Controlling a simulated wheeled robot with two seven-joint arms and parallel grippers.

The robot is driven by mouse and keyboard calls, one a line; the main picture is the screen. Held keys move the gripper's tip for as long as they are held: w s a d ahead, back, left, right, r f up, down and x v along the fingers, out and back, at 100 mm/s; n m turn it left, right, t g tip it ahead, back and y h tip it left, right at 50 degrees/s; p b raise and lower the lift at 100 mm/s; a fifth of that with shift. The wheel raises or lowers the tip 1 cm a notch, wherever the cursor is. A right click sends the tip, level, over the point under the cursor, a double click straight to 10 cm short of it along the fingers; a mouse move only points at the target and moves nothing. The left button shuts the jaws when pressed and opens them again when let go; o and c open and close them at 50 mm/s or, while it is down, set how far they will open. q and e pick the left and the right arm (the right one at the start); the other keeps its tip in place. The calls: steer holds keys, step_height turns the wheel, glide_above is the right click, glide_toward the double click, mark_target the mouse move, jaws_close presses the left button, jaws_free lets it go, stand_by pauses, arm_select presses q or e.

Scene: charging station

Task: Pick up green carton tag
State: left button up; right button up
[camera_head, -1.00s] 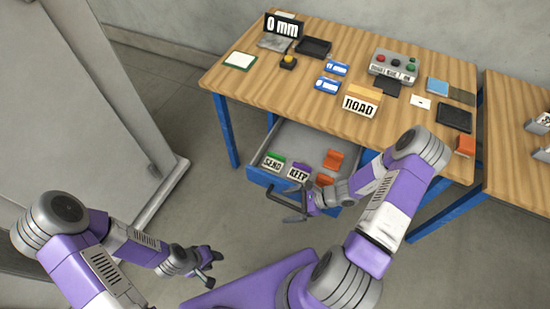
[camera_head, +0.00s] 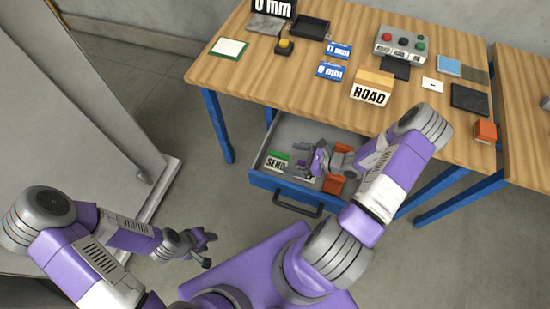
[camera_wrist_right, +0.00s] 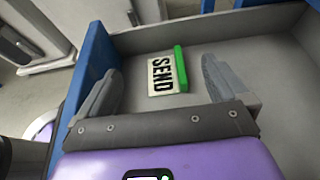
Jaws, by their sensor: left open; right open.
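The green carton tag (camera_head: 277,160) has a green top edge and a white face reading "SEND". It lies in the left part of the open blue drawer (camera_head: 270,181). In the right wrist view the tag (camera_wrist_right: 163,75) lies ahead of and between the open fingers, apart from them. My right gripper (camera_head: 303,159) is open, over the drawer to the right of the tag; its fingers also show in the right wrist view (camera_wrist_right: 160,85). My left gripper (camera_head: 208,246) is open and empty over the floor.
The drawer handle (camera_head: 299,208) sticks out in front. Orange pieces (camera_head: 334,184) lie in the drawer's right part. The wooden table (camera_head: 270,95) above carries a "ROAD" tag (camera_head: 371,93), a button box (camera_head: 400,43) and blue cards (camera_head: 331,71).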

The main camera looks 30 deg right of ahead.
mark_target(277, 163)
step_height(277, 163, down, 4)
steer(key=b, duration=0.2)
steer(key=shift+w+r+b, duration=0.1)
steer(key=shift+r+b, duration=0.05)
steer(key=shift+b, duration=0.15)
steer(key=shift+w+a, duration=0.1)
steer(key=b+x, duration=0.2)
steer(key=x, duration=0.5)
steer(key=shift+w+a, duration=0.1)
steer(key=shift+w, duration=0.05)
steer(key=c, duration=1)
